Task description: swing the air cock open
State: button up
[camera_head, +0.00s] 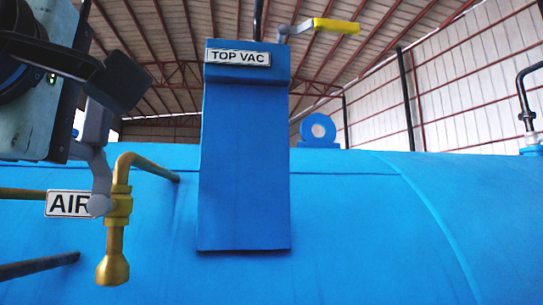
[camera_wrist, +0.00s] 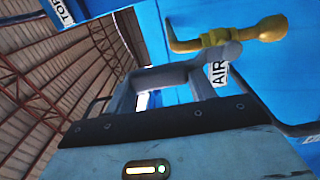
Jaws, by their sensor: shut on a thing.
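The air cock (camera_head: 118,207) is a brass valve on a bent brass pipe, with a flared outlet pointing down, beside the AIR label (camera_head: 68,204). Its grey lever (camera_head: 101,172) rises from the hub, roughly upright with a bend, up to my gripper (camera_head: 108,88). My gripper is shut on the lever's upper end, which the dark fingers mostly hide. In the wrist view the brass cock (camera_wrist: 235,36) lies beyond the fingers, and the grey lever (camera_wrist: 204,82) runs from it toward the gripper.
The blue autoclave shell (camera_head: 345,220) fills the lower picture. A blue box with a TOP VAC label (camera_head: 238,57) stands right of the cock, with a yellow-handled lever (camera_head: 336,26) above it. A dark pipe (camera_head: 40,266) sticks out below. A brass pipe (camera_head: 20,194) runs left of the label.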

jog(key=shift+a, duration=0.15)
dwell(0.4)
jog(key=o, duration=1.1)
